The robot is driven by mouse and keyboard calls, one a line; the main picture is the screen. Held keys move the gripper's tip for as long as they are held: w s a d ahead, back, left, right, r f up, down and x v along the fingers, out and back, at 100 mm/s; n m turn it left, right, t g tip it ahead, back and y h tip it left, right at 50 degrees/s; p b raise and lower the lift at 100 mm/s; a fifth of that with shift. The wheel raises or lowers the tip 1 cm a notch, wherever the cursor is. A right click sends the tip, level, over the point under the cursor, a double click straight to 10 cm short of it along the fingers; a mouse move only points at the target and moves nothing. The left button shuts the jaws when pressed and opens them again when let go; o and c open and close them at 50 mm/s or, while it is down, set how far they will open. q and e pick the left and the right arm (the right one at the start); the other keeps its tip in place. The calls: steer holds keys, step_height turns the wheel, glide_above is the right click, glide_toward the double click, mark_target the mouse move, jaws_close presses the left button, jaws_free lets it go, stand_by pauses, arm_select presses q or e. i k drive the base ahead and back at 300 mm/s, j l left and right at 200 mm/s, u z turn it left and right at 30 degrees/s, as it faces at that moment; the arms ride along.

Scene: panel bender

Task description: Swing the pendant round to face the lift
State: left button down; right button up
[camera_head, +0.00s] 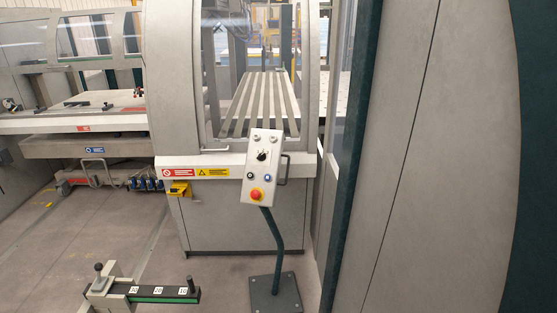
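The pendant (257,168) is a pale grey control box with a black rotary knob, several small buttons and a red emergency button on a yellow base. It is tilted slightly and sits on top of a bent dark pole (274,232). The pole stands on a square dark floor plate (275,296). The pendant's control face is turned toward my camera. Neither of my grippers is in view. I cannot tell which part of the scene is the lift.
A grey machine cabinet (245,222) with a slatted bed (268,100) stands behind the pendant. A large grey panel (440,170) fills the right side. A low arm with numbered labels (160,293) sticks out at the lower left.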

mark_target(268, 190)
steer(key=l, duration=0.25)
steer(key=i+j, duration=0.1)
steer(key=j, duration=0.25)
steer(key=i+j, duration=0.15)
steer(key=j, duration=0.2)
steer(key=i+j, duration=0.1)
steer(key=j, duration=0.25)
steer(key=i+j, duration=0.15)
steer(key=j, duration=0.2)
steer(key=i+j, duration=0.1)
steer(key=j, duration=0.3)
steer(key=i, duration=0.95)
steer(key=i+j, duration=0.1)
steer(key=i, duration=0.8)
steer(key=i+l+z, duration=0.1)
steer(key=i+l, duration=0.2)
steer(key=i, duration=0.05)
